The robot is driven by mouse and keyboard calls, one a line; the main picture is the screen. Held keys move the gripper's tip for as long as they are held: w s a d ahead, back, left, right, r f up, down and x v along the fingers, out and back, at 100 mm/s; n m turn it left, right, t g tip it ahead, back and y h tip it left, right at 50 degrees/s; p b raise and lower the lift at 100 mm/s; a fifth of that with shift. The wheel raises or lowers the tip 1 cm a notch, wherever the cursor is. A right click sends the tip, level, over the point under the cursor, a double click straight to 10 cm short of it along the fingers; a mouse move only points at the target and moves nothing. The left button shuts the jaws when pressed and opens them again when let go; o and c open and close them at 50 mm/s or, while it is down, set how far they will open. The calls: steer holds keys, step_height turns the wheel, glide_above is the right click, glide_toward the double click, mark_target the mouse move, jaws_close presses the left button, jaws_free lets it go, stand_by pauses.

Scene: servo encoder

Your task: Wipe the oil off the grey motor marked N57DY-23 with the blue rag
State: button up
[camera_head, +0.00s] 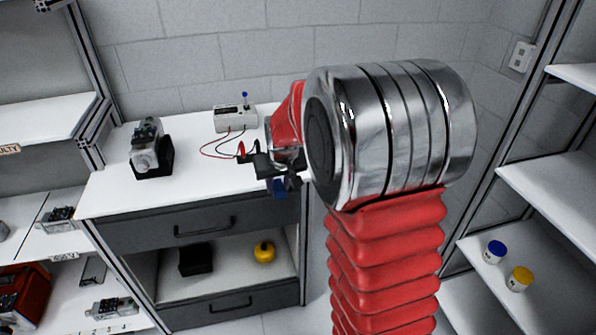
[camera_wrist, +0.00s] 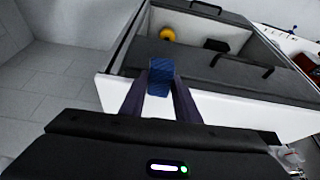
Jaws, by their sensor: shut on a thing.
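My gripper (camera_head: 281,187) is shut on a blue rag (camera_head: 279,189), in front of the bench's right part. In the wrist view the blue rag (camera_wrist: 160,76) is a small folded piece pinched between the two dark fingertips. A grey motor (camera_head: 146,150) sits in a black holder on the left of the white bench top, well to the left of my gripper. Its marking and any oil on it are too small to make out. Other grey motor-like units lie on the left shelves, one upper (camera_head: 60,214) and one lower (camera_head: 112,307).
A meter box (camera_head: 235,118) with red and black leads stands at the back of the bench (camera_head: 105,196). Below are drawers and an open shelf with a black box (camera_head: 196,259) and a yellow item (camera_head: 264,251). Blue-capped (camera_head: 494,251) and yellow-capped (camera_head: 519,278) jars stand on the right shelf.

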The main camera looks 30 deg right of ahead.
steer(key=s+a+f+n+y, duration=0.1)
steer(key=a+f, duration=0.3)
steer(key=a, duration=0.9)
steer(key=shift+s+n, duration=0.2)
steer(key=shift+n, duration=0.5)
steer(key=shift+a, duration=0.1)
